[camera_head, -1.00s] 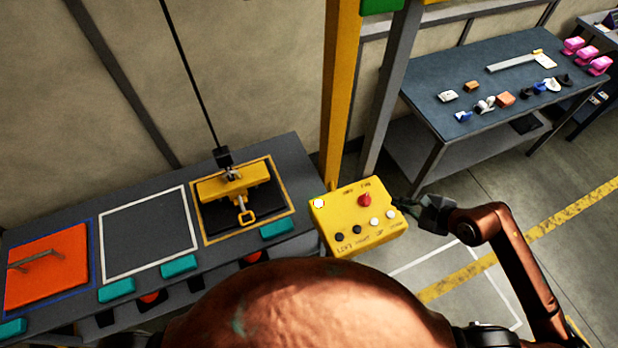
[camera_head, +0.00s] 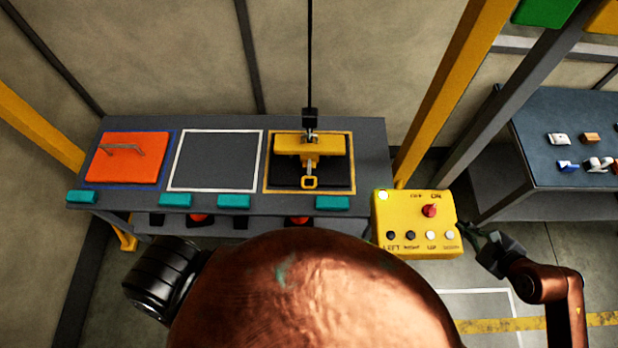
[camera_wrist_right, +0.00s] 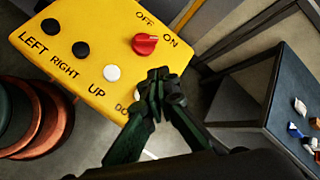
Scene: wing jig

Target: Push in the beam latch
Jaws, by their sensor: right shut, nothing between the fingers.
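A yellow beam-like block (camera_head: 322,145) hangs on or sits under a black cable over a dark pad in the yellow-framed square of the bench. A small yellow square loop (camera_head: 309,182) sticks out at its front; I cannot tell whether this is the beam latch. My right gripper (camera_head: 468,232) is shut and empty at the right edge of the yellow control box (camera_head: 382,222). In the right wrist view, the shut fingertips (camera_wrist_right: 158,88) are over the box's edge, partly hiding the DOWN button. Contact with the box cannot be told. My left gripper is out of view.
The box carries a red OFF/ON knob (camera_head: 429,211) and LEFT, RIGHT, UP and DOWN buttons. An orange plate with a handle (camera_head: 125,170) lies at the bench's left; the white-framed square (camera_head: 217,172) is empty. A yellow post (camera_head: 448,85) rises behind the box.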

